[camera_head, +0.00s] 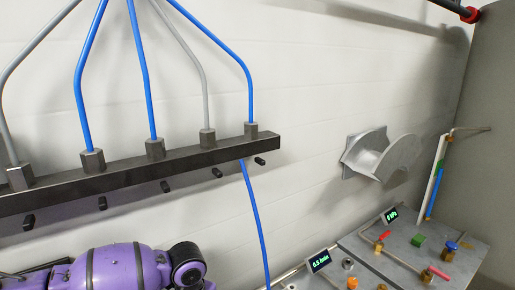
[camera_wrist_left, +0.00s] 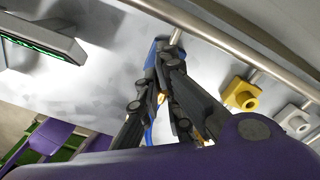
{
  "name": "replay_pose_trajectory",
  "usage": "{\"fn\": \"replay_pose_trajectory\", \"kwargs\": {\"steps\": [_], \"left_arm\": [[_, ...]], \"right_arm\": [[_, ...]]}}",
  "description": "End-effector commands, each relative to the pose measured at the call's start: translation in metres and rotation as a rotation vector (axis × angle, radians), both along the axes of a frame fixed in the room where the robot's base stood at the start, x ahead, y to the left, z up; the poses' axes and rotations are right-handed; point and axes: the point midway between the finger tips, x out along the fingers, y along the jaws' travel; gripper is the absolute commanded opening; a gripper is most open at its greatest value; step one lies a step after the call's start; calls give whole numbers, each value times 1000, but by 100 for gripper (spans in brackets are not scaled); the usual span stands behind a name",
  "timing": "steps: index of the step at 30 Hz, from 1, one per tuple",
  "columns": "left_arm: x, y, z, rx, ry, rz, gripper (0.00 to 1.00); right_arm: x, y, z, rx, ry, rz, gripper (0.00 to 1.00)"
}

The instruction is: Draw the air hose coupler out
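In the left wrist view my left gripper (camera_wrist_left: 164,50) reaches toward a grey panel, its two fingertips close together. A blue piece (camera_wrist_left: 152,56) shows at the tips, and a little blue and brass shows between the fingers; I take this as the air hose coupler with its hose. The fingers look shut on it and hide most of it. A short metal stub (camera_wrist_left: 176,37) is just beyond the tips, under a pipe. In the head view a blue hose (camera_head: 255,220) hangs down past the lower edge. Neither gripper shows there.
A dark manifold bar (camera_head: 140,170) with blue and grey hoses crosses the wall. A panel (camera_head: 410,260) with valves and small displays stands at lower right, below a grey curved bracket (camera_head: 380,155). In the wrist view a metal pipe (camera_wrist_left: 220,40) and a yellow fitting (camera_wrist_left: 240,94) are close by.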

Motion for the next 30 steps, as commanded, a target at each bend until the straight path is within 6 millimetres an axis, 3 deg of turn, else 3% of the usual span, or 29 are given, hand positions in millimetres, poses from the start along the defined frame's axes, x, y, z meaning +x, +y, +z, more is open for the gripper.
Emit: {"fn": "replay_pose_trajectory", "kwargs": {"steps": [1, 17, 30], "left_arm": [[10, -5, 10, -14, -29, 0, 0], [10, -4, 10, -14, -29, 0, 0], [9, -4, 24, -11, -28, 1, 0]], "right_arm": [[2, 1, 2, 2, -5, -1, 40], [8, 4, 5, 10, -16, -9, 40], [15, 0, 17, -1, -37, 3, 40]]}}
